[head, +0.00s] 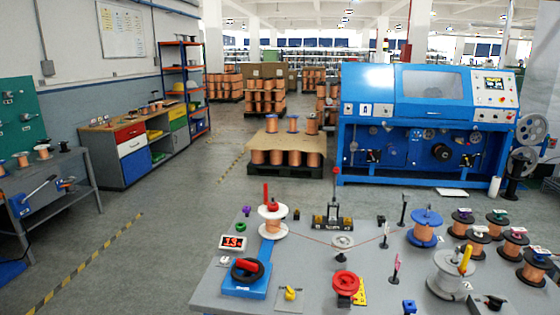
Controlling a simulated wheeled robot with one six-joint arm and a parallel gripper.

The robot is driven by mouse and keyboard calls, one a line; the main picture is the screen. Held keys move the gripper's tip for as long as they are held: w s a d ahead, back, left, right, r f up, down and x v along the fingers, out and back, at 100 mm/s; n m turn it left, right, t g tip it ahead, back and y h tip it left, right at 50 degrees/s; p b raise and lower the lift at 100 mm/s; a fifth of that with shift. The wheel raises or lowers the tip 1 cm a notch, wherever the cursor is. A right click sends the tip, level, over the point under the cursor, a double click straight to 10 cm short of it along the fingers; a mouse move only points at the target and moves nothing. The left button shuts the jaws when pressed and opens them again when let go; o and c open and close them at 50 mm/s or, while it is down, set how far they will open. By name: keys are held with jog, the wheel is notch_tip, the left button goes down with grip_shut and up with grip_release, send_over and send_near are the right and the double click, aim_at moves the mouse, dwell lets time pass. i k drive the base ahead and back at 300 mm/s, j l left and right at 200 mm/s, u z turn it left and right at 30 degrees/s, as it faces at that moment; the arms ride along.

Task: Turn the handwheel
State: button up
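A black ring-shaped wheel (237,277) with a red grip (248,266) sits on a blue base plate (256,283) at the front left of the grey table. A red round wheel or knob (345,282) on a dark mount stands to its right, beside a yellow plate (360,291) with dark marks. Either could be the handwheel; the view does not settle which. A small display (233,242) with red digits stands behind the black wheel. A thin copper-coloured wire runs from a white-flanged spool (272,221) to a small pulley (343,242). My gripper is not in view.
A blue-flanged spool (424,226), a large white spool (446,275) and several copper spools (509,244) crowd the table's right side. Thin upright posts (402,211) stand near the middle. Open floor (165,225) lies left of the table; a blue machine (425,125) stands behind.

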aim_at(250, 266)
jog(key=i+u, duration=0.2)
jog(key=i, duration=0.25)
jog(key=i+l+u, duration=0.2)
jog(key=i, duration=0.3)
